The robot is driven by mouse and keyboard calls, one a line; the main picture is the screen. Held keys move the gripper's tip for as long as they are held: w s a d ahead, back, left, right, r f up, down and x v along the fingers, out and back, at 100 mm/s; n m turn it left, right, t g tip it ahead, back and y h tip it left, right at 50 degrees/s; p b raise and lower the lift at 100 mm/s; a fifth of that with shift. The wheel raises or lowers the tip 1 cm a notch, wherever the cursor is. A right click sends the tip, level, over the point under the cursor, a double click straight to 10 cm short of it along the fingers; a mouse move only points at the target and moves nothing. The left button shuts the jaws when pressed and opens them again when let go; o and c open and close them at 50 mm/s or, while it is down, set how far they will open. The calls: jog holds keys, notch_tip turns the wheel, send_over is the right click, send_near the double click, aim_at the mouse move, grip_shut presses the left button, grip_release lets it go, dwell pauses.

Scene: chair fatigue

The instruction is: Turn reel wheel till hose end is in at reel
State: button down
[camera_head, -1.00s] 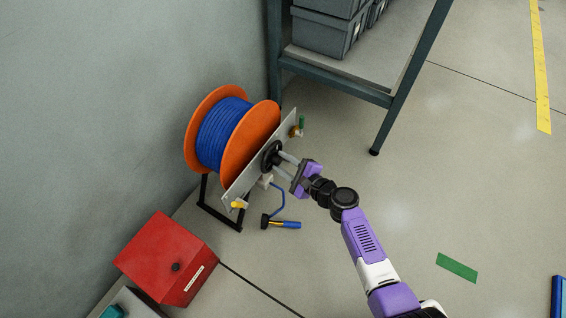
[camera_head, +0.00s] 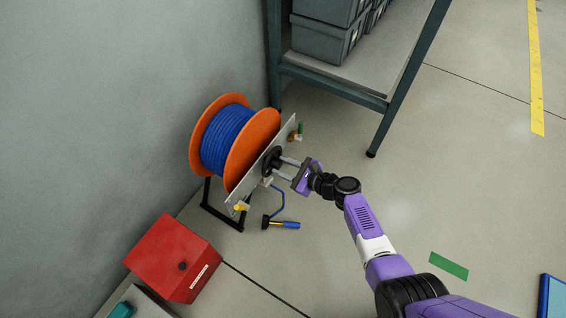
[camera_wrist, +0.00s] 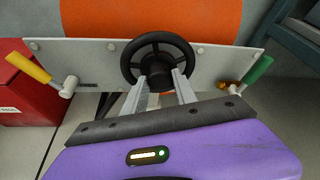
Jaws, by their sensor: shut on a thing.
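The hose reel (camera_head: 213,140) has orange side discs and blue hose wound on it, on a black stand by the wall. A grey plate (camera_head: 238,193) on its front carries the black reel wheel (camera_head: 272,161). In the wrist view the spoked reel wheel (camera_wrist: 158,58) is straight ahead. My gripper (camera_wrist: 160,83) is shut on the wheel's hub, its two fingers reaching the middle of the wheel. A short length of blue hose (camera_head: 281,203) hangs below the plate, and the hose end (camera_head: 281,224), with a black tip and a yellow band, lies on the floor.
A yellow-handled valve (camera_wrist: 42,72) and a green-handled valve (camera_wrist: 251,75) flank the wheel on the plate. A red box (camera_head: 173,257) stands at lower left. A dark shelf frame (camera_head: 333,84) with grey crates stands behind. The floor at right is mostly clear.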

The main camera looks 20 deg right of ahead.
jog(key=shift+w+d+m+g+y+p, duration=0.1)
jog(key=shift+m+g+y+p, duration=0.5)
jog(key=shift+m, duration=0.6)
jog(key=shift+m+g+y+b, duration=0.35)
jog(key=shift+m+y, duration=0.25)
jog(key=shift+m, duration=0.2)
jog(key=c, duration=1)
grip_release()
jog(key=shift+d, duration=0.1)
